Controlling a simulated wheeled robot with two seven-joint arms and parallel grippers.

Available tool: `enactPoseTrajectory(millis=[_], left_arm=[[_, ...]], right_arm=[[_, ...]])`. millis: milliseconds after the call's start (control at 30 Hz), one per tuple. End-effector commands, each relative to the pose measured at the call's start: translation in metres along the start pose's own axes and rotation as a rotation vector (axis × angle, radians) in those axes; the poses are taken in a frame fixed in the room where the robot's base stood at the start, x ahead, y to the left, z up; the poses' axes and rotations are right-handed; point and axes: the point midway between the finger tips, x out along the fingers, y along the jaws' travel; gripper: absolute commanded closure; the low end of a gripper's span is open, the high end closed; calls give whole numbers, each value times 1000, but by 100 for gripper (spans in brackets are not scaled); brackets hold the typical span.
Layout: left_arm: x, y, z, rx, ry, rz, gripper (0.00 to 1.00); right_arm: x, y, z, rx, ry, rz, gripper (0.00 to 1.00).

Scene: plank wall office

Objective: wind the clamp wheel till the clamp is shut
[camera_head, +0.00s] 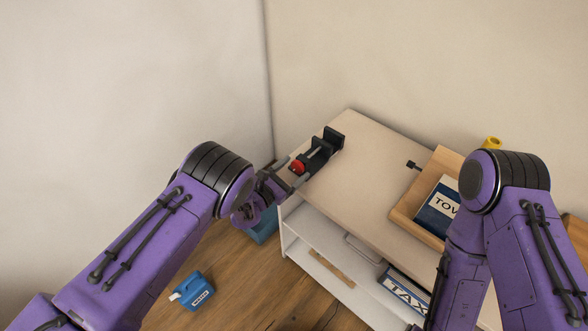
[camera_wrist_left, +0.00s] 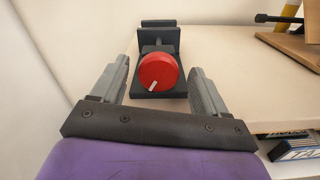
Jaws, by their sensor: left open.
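The clamp (camera_head: 325,148) is a black vise at the back left corner of the cabinet top. Its red wheel (camera_head: 297,167) faces my left arm. In the left wrist view the red wheel (camera_wrist_left: 158,72) carries a white mark at its lower left, and the black clamp body (camera_wrist_left: 160,38) stands behind it. A gap shows between the clamp's jaws in the head view. My left gripper (camera_head: 287,176) is open, its grey fingers (camera_wrist_left: 158,80) on either side of the wheel and apart from it. My right gripper is not in view; only my right arm shows.
The pale cabinet top (camera_head: 350,185) is clear in the middle. A wooden tray (camera_head: 408,207) with a book (camera_head: 437,208) stands at the right. Walls stand close behind and left.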

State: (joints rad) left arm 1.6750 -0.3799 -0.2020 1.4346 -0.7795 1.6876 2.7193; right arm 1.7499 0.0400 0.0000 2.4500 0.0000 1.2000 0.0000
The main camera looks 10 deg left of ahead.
Motion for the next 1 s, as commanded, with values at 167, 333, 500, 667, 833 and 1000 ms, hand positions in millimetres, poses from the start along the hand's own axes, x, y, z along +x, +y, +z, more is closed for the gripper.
enactPoseTrajectory(millis=[167,333,500,667,833,1000], left_arm=[[3,0,0,0,0,1,26],[3,0,0,0,0,1,49],[2,0,0,0,1,1,82],[2,0,-2,64,1,2,82],[2,-2,-2,212,1,0,82],[2,-2,-1,251,1,-1,82]], right_arm=[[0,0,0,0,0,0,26],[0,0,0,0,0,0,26],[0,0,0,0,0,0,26],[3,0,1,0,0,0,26],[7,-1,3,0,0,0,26],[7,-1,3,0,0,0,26]])
